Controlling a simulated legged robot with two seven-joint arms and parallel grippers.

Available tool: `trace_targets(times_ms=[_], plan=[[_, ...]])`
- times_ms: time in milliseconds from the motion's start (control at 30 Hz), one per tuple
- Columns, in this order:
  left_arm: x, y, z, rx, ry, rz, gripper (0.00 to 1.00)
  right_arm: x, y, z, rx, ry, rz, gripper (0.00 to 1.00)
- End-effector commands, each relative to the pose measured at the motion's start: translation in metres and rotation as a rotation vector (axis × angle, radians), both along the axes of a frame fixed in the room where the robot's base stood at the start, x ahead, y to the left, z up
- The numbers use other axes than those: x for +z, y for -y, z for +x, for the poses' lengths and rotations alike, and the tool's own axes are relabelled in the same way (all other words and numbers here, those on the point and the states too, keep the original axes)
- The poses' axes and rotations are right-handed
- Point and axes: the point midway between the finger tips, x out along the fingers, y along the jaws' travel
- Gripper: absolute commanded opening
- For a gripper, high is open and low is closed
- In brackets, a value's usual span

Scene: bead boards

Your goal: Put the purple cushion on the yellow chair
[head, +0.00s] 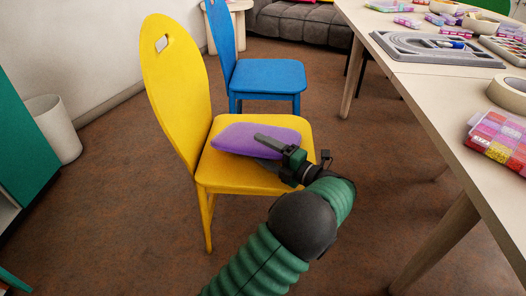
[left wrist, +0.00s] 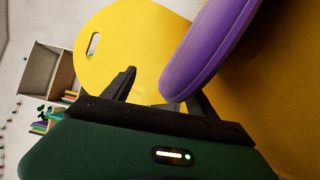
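The purple cushion (head: 250,138) lies flat on the seat of the yellow chair (head: 245,179), towards its back. In the left wrist view the cushion (left wrist: 205,50) stands out edge-on against the yellow chair (left wrist: 115,50). My left gripper (head: 268,151) is at the cushion's near right side, with one dark finger above its top and the other low by its edge. In the left wrist view the fingers (left wrist: 160,95) are apart, and a gap shows between the upper finger and the cushion. The cushion hides part of the other finger. My right gripper is not in view.
A blue chair (head: 268,77) stands behind the yellow one. A long table (head: 420,82) with bead boxes and a grey tray (head: 436,50) is on the right. A white bin (head: 52,130) stands at the left wall. The floor between chair and table is clear.

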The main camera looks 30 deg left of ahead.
Motion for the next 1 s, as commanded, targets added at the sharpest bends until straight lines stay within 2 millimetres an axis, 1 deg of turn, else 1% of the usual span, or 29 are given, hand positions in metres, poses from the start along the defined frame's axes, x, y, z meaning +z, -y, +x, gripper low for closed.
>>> trace_targets(times_ms=[33, 233, 433, 533, 633, 900, 1000], plan=[[0.000, 0.000, 0.000, 0.000, 0.001, 0.000, 0.73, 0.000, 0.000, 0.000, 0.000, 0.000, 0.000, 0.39], [0.000, -0.001, 0.000, 0.000, 0.001, -0.001, 0.99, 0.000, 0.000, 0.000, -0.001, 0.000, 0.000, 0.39], [0.000, 0.000, 0.000, 0.000, 0.001, 0.000, 1.00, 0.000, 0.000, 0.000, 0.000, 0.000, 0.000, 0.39], [0.000, 0.005, 0.000, -0.001, 0.001, 0.000, 1.00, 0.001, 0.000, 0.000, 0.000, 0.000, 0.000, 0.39], [0.000, 0.021, 0.000, -0.003, 0.001, 0.000, 1.00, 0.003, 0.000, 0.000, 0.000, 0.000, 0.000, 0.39], [-0.003, 0.090, -0.005, -0.003, 0.000, -0.002, 1.00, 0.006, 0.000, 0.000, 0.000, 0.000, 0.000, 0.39], [-0.004, 0.107, -0.006, -0.001, 0.000, -0.003, 1.00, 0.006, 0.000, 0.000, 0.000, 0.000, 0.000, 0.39]])
